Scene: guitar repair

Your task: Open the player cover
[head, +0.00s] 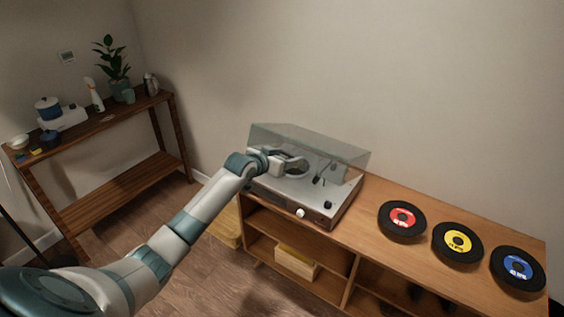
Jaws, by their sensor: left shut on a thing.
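The record player (290,201) is a silver and dark brown box on the left end of the wooden cabinet. Its clear player cover (330,149) shows as a see-through panel over the back of the player. The cover looks at least partly raised, but its exact angle is hard to tell. The tonearm and deck show below it. My left gripper (292,164) reaches in from the left above the deck. It is shut on the player cover; the exact contact is hard to see. My right gripper is not in view.
Red-label (402,217), yellow-label (457,241) and blue-label (518,268) records lie on the cabinet top (378,257), right of the player. A wall stands close behind. A wooden shelf (124,195) with a plant (112,62) and several small items stands at the left.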

